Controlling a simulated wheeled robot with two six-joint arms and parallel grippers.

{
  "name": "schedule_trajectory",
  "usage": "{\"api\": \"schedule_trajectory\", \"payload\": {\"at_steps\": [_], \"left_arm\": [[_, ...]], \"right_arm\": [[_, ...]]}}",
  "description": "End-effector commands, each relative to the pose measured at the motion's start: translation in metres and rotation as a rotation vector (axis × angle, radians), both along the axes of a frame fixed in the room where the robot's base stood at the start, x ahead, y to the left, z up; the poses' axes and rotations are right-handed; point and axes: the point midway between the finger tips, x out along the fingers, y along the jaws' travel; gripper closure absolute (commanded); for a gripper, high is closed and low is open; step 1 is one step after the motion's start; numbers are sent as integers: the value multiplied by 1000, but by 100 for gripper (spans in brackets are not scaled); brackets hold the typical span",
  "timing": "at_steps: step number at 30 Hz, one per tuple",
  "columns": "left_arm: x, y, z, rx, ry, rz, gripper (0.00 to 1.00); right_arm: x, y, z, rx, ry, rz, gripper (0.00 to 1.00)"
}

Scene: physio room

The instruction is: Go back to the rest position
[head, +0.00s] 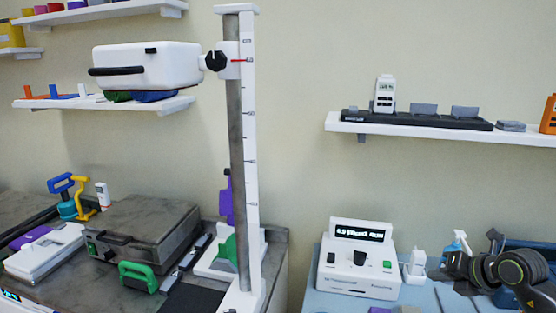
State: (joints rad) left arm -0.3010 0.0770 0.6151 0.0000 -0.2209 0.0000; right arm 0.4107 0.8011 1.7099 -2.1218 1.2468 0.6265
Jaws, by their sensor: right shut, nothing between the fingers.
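My right gripper (436,274) is at the lower right, in front of the light blue table. It is dark and shut with nothing in it. Its fingers point left, towards a small white item (414,266) beside the white device with a lit display (357,262); I cannot tell whether they touch. My left gripper is not in view.
A tall white post with a scale (250,150) carries a white box-shaped head (150,65) on the left. A grey case (140,230) and green handles stand on the left counter. A wall shelf (430,130) hangs above the right table. A spray bottle (459,243) stands behind my gripper.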

Motion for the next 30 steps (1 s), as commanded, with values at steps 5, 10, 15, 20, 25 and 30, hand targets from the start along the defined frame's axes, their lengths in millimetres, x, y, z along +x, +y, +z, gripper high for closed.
{"api": "schedule_trajectory", "payload": {"at_steps": [5, 10, 15, 20, 25, 30], "left_arm": [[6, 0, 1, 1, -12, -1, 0], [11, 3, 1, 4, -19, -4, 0], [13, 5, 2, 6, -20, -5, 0], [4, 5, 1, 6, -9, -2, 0], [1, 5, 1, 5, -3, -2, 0], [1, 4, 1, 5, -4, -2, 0]], "right_arm": [[-3, 26, 0, 97, -65, 50, 100], [-8, 53, 4, 214, -143, 93, 100], [-17, 82, 16, 381, -247, 122, 100], [-33, 107, 36, 624, -383, 107, 100], [-57, 108, 64, 958, -550, -26, 100], [-81, 76, 72, 1256, -665, -293, 100]]}}
